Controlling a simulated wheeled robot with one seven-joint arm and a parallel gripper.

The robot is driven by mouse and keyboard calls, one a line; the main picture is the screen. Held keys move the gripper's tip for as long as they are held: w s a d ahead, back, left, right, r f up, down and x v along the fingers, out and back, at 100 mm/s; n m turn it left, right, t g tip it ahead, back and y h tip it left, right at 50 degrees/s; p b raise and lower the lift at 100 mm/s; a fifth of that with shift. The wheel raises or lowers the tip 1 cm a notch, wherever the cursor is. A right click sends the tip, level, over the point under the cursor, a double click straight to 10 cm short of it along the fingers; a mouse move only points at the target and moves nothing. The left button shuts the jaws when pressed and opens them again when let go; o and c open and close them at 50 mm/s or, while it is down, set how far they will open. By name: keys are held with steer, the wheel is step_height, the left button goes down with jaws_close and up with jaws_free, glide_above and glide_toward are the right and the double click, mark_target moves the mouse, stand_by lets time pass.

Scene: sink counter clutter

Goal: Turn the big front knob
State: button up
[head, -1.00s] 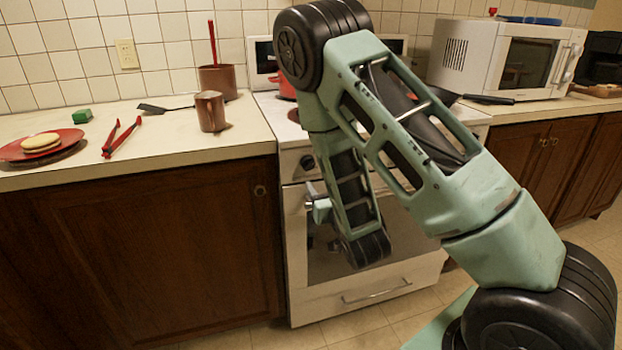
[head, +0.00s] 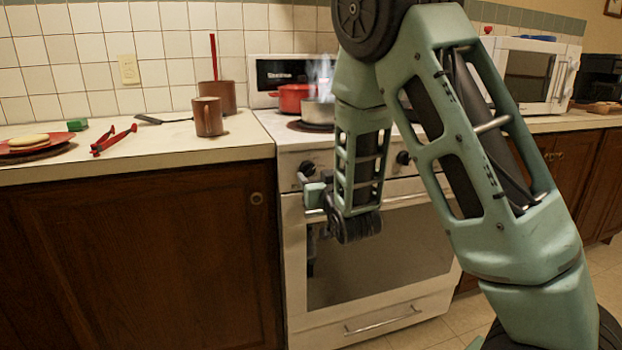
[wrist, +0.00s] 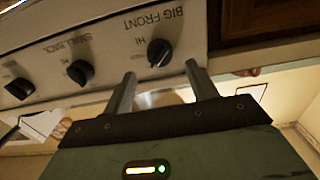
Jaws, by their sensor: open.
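The big front knob (wrist: 160,52) is black with a pale pointer mark. It sits on the white stove panel (wrist: 112,55), beside upside-down "BIG FRONT" lettering in the wrist view. In the head view this knob (head: 306,168) is the leftmost on the stove front. My gripper (wrist: 160,72) is open, with its two fingers pointing at the panel on either side of the knob's line. The fingers look apart from the knob. In the head view my gripper (head: 309,183) is just below the knob and partly hidden by my wrist.
Other black knobs, one labelled as small back (wrist: 80,72), line the panel. A silver pot (head: 319,112) and a red pot (head: 292,97) stand on the stove, with a bluish flame or vapour behind. The oven handle (head: 405,200) runs below the knobs. Counter clutter lies left.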

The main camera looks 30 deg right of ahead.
mark_target(311, 170)
steer(key=shift+x, duration=2.55)
steer(key=c, duration=1)
